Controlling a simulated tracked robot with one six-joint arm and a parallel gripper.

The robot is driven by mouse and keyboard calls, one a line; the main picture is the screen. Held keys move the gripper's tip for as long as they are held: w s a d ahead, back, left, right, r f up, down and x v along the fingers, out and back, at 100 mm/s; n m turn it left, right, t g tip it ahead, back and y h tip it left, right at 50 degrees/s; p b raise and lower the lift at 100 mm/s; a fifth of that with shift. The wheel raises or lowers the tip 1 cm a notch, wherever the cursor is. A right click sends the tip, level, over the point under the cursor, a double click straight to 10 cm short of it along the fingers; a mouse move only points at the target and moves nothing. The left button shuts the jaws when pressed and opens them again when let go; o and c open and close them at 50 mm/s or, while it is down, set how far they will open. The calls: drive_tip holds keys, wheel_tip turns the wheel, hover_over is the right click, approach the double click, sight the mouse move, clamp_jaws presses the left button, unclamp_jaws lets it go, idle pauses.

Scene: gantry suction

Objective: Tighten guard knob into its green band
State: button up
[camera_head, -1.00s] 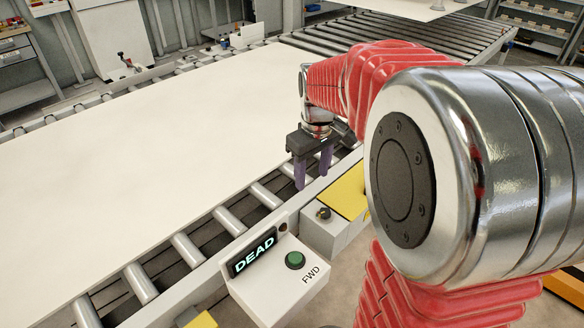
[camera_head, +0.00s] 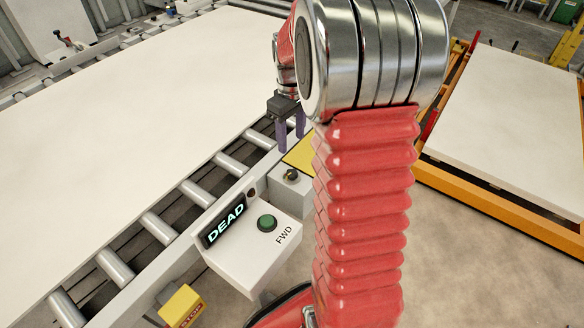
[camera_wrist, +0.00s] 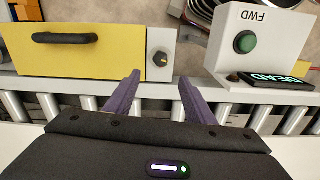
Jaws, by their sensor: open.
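The guard knob (camera_head: 292,175) is small and black and sits on a grey block at the end of the yellow guard (camera_head: 301,152). The knob also shows in the wrist view (camera_wrist: 160,58), with a pale mark on it. I cannot make out a green band around it. My gripper (camera_head: 291,145) has two purple fingers and is open and empty, pointing down. In the wrist view its fingertips (camera_wrist: 159,74) lie to either side of the knob's line, with the knob just beyond them. The fingers appear apart from the knob.
A white control box (camera_head: 250,240) with a green FWD button (camera_head: 267,223) and a display reading DEAD (camera_head: 226,224) stands close beside the knob. A yellow STOP box (camera_head: 181,307) is below. A large pale board (camera_head: 120,120) lies on the rollers. The guard has a black handle (camera_wrist: 65,38).

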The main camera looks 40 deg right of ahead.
sight(292, 172)
wheel_tip(292, 172, down, 13)
drive_tip(key=shift+f, duration=0.2)
idle(0.4)
drive_tip(key=c, duration=1.1)
